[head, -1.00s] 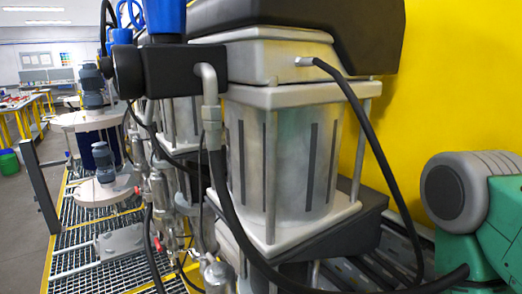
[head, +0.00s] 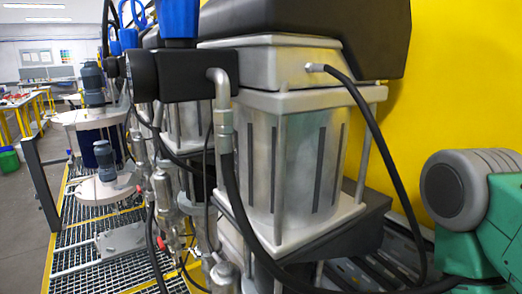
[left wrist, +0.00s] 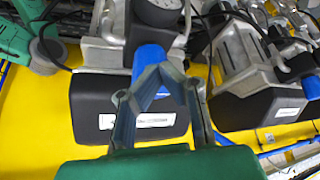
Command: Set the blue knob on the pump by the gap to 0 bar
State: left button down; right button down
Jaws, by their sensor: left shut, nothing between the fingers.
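The nearest pump has a blue knob (head: 179,20) standing upright on a black block (head: 185,75) at the upper left of its body, cut by the top edge of the head view. In the left wrist view a blue knob (left wrist: 148,57) lies just beyond the fingertips and is partly covered by them. My left gripper (left wrist: 158,76) shows only in the left wrist view. It is shut with nothing between its fingers. I cannot tell whether it touches the knob. My right gripper is in neither view.
More pumps with blue knobs (head: 127,38) stand behind. A yellow wall (head: 455,90) rises at the right. Grating (head: 85,260) runs along the lower left.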

pick_arm(q)
jog(key=shift+d+p, duration=0.35)
jog(key=shift+p, duration=0.05)
jog(key=shift+s+d, duration=0.45)
jog(key=shift+d, duration=0.15)
jog(key=shift+s+f, duration=0.15)
jog(key=shift+s, duration=0.05)
dwell(0.3)
notch_tip(320, 180, up, 6)
dwell(0.5)
jog(key=shift+a, duration=0.1)
